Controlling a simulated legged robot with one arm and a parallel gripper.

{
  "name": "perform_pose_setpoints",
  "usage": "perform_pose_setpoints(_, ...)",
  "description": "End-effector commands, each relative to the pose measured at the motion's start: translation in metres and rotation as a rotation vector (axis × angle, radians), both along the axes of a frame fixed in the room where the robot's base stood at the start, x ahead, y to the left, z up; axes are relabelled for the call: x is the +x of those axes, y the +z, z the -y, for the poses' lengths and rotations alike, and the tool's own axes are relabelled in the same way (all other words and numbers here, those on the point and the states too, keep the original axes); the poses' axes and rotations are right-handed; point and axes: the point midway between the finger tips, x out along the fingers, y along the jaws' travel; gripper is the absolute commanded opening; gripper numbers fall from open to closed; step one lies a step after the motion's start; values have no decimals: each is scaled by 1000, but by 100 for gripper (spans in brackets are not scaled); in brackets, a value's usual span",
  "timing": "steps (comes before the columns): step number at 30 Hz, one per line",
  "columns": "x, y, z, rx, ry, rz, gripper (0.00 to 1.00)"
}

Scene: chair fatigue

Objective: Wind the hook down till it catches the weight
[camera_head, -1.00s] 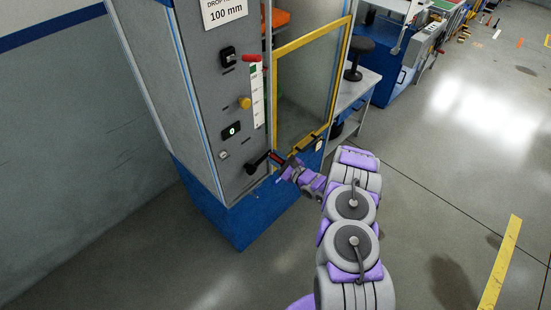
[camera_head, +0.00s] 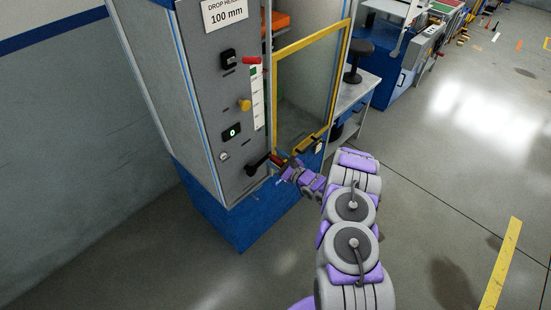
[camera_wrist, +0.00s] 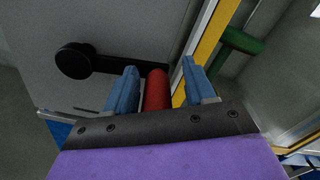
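A black crank (camera_head: 257,163) with a red grip sits low on the grey front panel of the machine. In the wrist view the crank arm (camera_wrist: 115,65) runs right from its round hub to the red grip (camera_wrist: 157,90). My gripper (camera_wrist: 160,85) has its two blue fingers on either side of the red grip, with gaps showing, wider on the right. It is open around the grip. In the head view my gripper (camera_head: 282,166) is at the crank's outer end. I cannot make out the hook or the weight.
A yellow-framed clear door (camera_head: 310,85) stands right beside the crank. An orange part (camera_head: 281,20) shows inside, above. Open floor lies to the right.

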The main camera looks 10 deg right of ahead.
Motion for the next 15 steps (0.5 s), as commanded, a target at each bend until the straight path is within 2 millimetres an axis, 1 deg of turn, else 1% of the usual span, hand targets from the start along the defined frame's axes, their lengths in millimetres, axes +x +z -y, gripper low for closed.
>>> perform_pose_setpoints(5,-4,-1,4,0,-2,-4,54)
perform_pose_setpoints(8,-14,-1,12,-1,-3,-4,54)
perform_pose_setpoints(11,-29,0,23,2,-4,-4,54)
perform_pose_setpoints(15,-55,0,42,3,-6,-5,54)
